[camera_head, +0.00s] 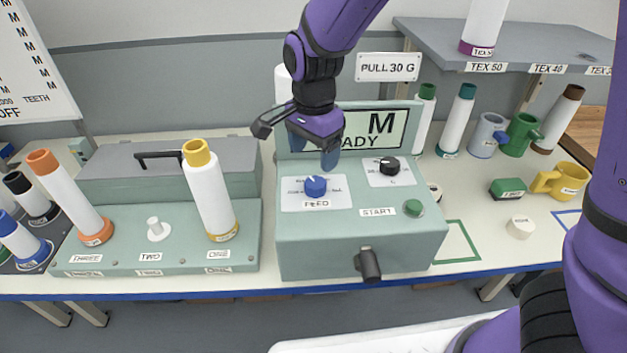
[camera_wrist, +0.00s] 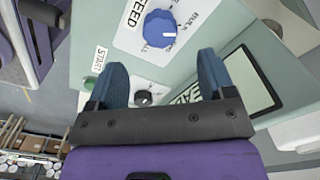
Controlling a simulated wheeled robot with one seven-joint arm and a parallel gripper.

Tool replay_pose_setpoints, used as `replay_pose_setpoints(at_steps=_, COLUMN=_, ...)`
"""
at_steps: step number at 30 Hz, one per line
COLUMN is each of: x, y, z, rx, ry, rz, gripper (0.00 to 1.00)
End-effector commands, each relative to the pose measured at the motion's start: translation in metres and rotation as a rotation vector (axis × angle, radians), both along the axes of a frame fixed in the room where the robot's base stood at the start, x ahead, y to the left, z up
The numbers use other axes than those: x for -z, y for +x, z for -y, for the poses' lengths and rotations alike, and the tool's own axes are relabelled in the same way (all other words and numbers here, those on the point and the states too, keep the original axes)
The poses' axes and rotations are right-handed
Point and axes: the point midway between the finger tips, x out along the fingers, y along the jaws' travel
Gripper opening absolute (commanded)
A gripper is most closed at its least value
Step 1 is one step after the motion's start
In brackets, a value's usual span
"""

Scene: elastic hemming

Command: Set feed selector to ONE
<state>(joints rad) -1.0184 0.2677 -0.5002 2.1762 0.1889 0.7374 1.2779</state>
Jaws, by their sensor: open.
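The feed selector is a blue knob (camera_head: 315,186) on a white plate labelled FEED, on the top of the pale green machine (camera_head: 350,235). In the wrist view the knob (camera_wrist: 160,28) stands beyond my fingertips, with a white pointer line on it; I cannot read which label it points to. My gripper (camera_head: 312,150) is above and just behind the knob, fingers pointing down. In the wrist view the blue fingers (camera_wrist: 162,70) are apart with nothing between them. They do not touch the knob.
A black knob (camera_head: 389,165) and a green START button (camera_head: 413,208) sit right of the feed knob. A display (camera_head: 385,130) rises behind. A lever (camera_head: 368,264) juts from the front. Left, a stand (camera_head: 190,255) labelled THREE, TWO, ONE holds thread cones.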

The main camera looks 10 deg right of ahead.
Motion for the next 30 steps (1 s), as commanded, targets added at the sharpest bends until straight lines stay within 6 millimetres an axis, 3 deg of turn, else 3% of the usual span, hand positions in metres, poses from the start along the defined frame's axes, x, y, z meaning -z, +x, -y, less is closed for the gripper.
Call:
replay_pose_setpoints(at_steps=6, x=0.041, y=0.0, z=0.001, rx=0.001, ry=-0.003, rz=-0.003, gripper=0.76)
replay_pose_setpoints(at_steps=12, x=0.068, y=0.0, z=0.001, rx=0.001, ry=-0.002, rz=-0.002, gripper=0.76)
replay_pose_setpoints(at_steps=18, x=0.08, y=0.0, z=0.001, rx=0.0, ry=-0.001, rz=-0.001, gripper=0.76)
replay_pose_setpoints(at_steps=26, x=0.081, y=0.0, z=0.0, rx=-0.001, ry=0.001, rz=-0.001, gripper=0.76)
replay_pose_setpoints(at_steps=27, x=0.081, y=0.0, z=0.0, rx=-0.001, ry=0.001, rz=-0.001, gripper=0.73)
replay_pose_setpoints(at_steps=30, x=0.081, y=0.0, z=0.0, rx=0.0, ry=0.001, rz=-0.001, gripper=0.5)
